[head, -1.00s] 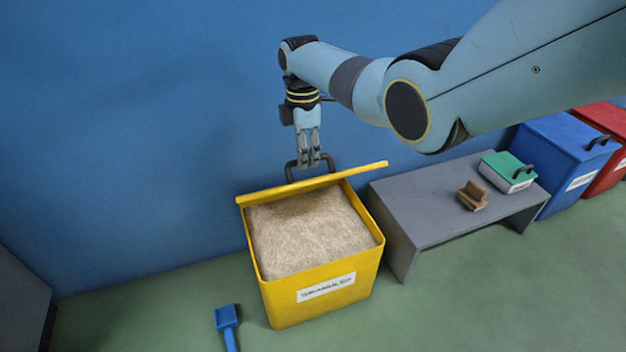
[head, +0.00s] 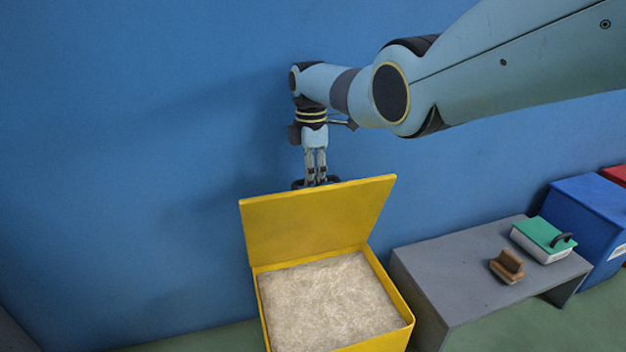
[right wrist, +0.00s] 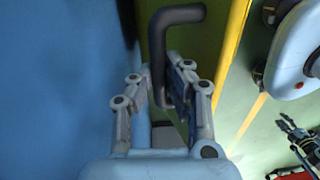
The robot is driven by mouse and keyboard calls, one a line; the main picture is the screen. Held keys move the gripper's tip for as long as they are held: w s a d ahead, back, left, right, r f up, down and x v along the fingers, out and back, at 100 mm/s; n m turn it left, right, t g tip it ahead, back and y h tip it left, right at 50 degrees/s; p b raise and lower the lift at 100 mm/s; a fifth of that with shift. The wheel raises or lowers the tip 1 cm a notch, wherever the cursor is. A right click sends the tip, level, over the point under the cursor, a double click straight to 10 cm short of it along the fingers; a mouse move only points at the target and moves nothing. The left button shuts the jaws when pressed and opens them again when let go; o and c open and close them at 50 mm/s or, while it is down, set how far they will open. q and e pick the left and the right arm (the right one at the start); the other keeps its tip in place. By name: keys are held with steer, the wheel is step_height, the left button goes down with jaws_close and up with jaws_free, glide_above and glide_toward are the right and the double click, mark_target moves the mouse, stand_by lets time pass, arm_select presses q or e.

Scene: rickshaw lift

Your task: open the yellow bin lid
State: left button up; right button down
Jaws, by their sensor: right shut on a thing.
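The yellow bin (head: 398,302) stands against the blue wall, filled with pale, grainy material. Its yellow lid (head: 315,222) is raised at the back edge and stands steeply, with the opening clear. My right gripper (head: 317,180) is behind the lid's upper edge, shut on the dark lid handle (head: 298,185). In the right wrist view the bent handle (right wrist: 180,14) passes between the fingers of my right gripper (right wrist: 160,78). A small gripper at the right edge of that view looks like my left one (right wrist: 294,133); its jaw state is unclear.
A grey bench (head: 440,270) stands right of the bin. It carries a brown brush-like object (head: 507,267) and a green-topped box (head: 543,240). A blue bin (head: 590,220) and a red bin (head: 617,174) are farther right. The wall is close behind the lid.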

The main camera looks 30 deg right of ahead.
steer(key=shift+s+f, duration=0.15)
steer(key=shift+f, duration=0.15)
steer(key=c, duration=1.3)
jaws_free()
steer(key=shift+r, duration=0.1)
steer(key=shift+r, duration=0.1)
steer(key=shift+w+r, duration=0.25)
steer(key=shift+r, duration=0.1)
steer(key=r, duration=1.1)
steer(key=shift+w+d, duration=0.1)
steer(key=shift+w, duration=0.2)
